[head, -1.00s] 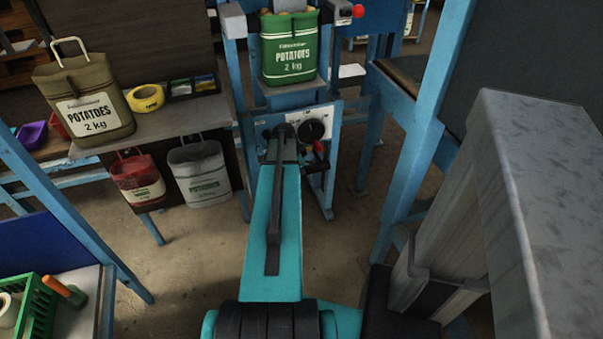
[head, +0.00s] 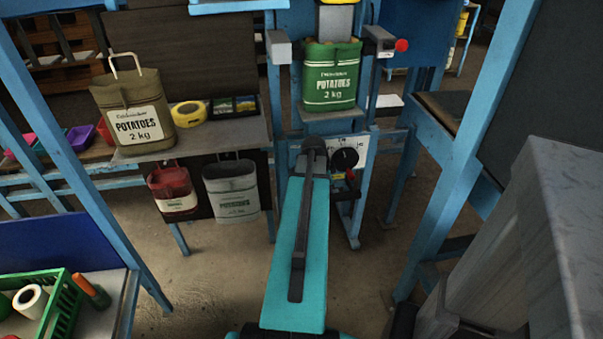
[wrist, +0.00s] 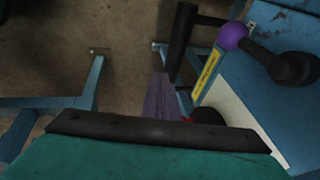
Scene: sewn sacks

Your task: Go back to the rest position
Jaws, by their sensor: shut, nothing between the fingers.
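My gripper (wrist: 159,95) shows in the wrist view as narrow, dark purplish fingers, closed together with nothing between them, beyond a black bar and teal housing. In the head view my teal arm reaches forward to the dial panel (head: 362,152) of a blue stand, and the fingers are hidden there. A green potato sack (head: 332,78) stands upright on the stand's shelf above the arm's end, apart from it. In the wrist view a purple knob (wrist: 234,36) and a black handle (wrist: 181,42) lie right of the fingers, close by.
A brown potato sack (head: 135,105) and yellow tape (head: 188,114) are on the left shelf (head: 225,136). A red sack (head: 174,190) and a grey sack (head: 232,190) hang below. A green crate (head: 66,310) sits lower left. Blue posts (head: 445,190) rise at right. Open floor lies left of my arm.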

